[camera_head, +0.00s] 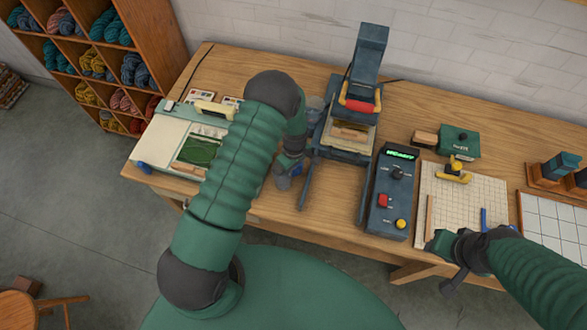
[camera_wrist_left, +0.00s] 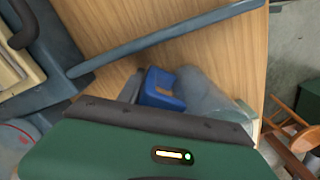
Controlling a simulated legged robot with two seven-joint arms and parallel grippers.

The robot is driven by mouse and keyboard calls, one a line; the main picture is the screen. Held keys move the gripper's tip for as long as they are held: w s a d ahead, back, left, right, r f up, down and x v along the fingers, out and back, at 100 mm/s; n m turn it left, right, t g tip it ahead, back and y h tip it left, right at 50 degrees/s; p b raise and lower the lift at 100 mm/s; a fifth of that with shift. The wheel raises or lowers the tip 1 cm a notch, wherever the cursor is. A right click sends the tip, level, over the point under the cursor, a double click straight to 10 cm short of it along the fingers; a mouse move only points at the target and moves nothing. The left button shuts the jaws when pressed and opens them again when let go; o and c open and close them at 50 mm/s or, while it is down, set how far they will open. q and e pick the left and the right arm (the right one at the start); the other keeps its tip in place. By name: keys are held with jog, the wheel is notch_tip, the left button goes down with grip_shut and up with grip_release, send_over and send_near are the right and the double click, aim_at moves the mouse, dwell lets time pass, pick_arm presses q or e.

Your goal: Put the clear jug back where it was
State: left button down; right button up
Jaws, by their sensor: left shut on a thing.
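My left gripper (camera_head: 285,168) is shut on the clear jug (camera_head: 282,183), near the front edge of the table, left of the press's long lever. In the left wrist view the clear jug (camera_wrist_left: 208,92) is see-through grey with a blue part (camera_wrist_left: 160,88) between the jaws. The jaws (camera_wrist_left: 165,108) hide part of it. I cannot tell whether its base touches the wood. My right gripper (camera_head: 450,262) hangs at the front edge by the gridded board, with no held thing visible; its jaws are unclear.
The press (camera_head: 349,130) stands behind, its lever (camera_head: 306,185) close to the left gripper. Another clear vessel (camera_head: 315,103) is beside it. A cream machine (camera_head: 165,140) lies left, partly behind my arm. A control box (camera_head: 390,190) and gridded board (camera_head: 462,200) stand right.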

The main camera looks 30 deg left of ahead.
pick_arm(q)
jog(key=c, duration=1.2)
grip_release()
jog(key=shift+d, duration=0.1)
jog(key=shift+o, duration=1.4)
jog(key=shift+d, duration=0.15)
jog(key=shift+o, duration=0.6)
jog(key=shift+d, duration=0.15)
pick_arm(e)
jog(key=shift+d+f, duration=0.15)
jog(key=shift+d, duration=0.4)
pick_arm(q)
jog(key=shift+r, duration=0.1)
pick_arm(e)
jog(key=shift+a, duration=0.1)
